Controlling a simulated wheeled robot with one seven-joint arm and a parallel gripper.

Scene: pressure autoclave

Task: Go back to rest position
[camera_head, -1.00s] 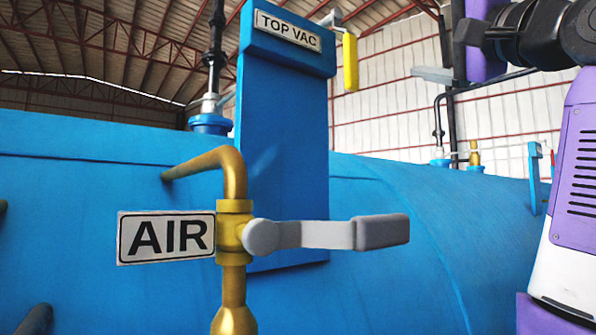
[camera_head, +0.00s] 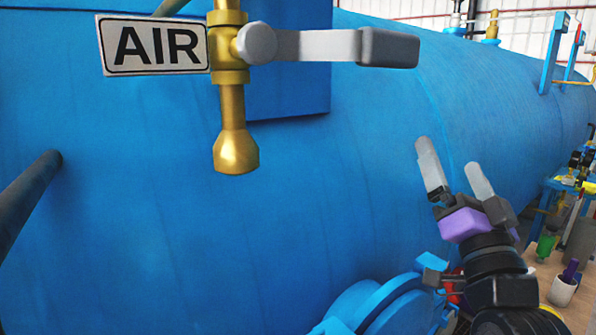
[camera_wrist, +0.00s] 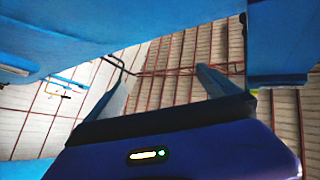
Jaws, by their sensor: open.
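My gripper (camera_head: 453,178) is at the right of the head view, pointing up, with its two pale fingers apart and nothing between them. It is in front of the blue autoclave body (camera_head: 330,200), below and right of the AIR valve's grey lever (camera_head: 345,47). The lever lies level, pointing right from the brass valve (camera_head: 228,50), and the gripper is clear of it. In the wrist view the open gripper (camera_wrist: 165,85) has the ceiling and wall between its fingers.
The AIR sign (camera_head: 155,46) is left of the valve. A dark pipe (camera_head: 30,195) juts out at the left. A blue round flange (camera_head: 390,308) is low, close to my arm. A bench (camera_head: 578,300) with small items stands at the lower right.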

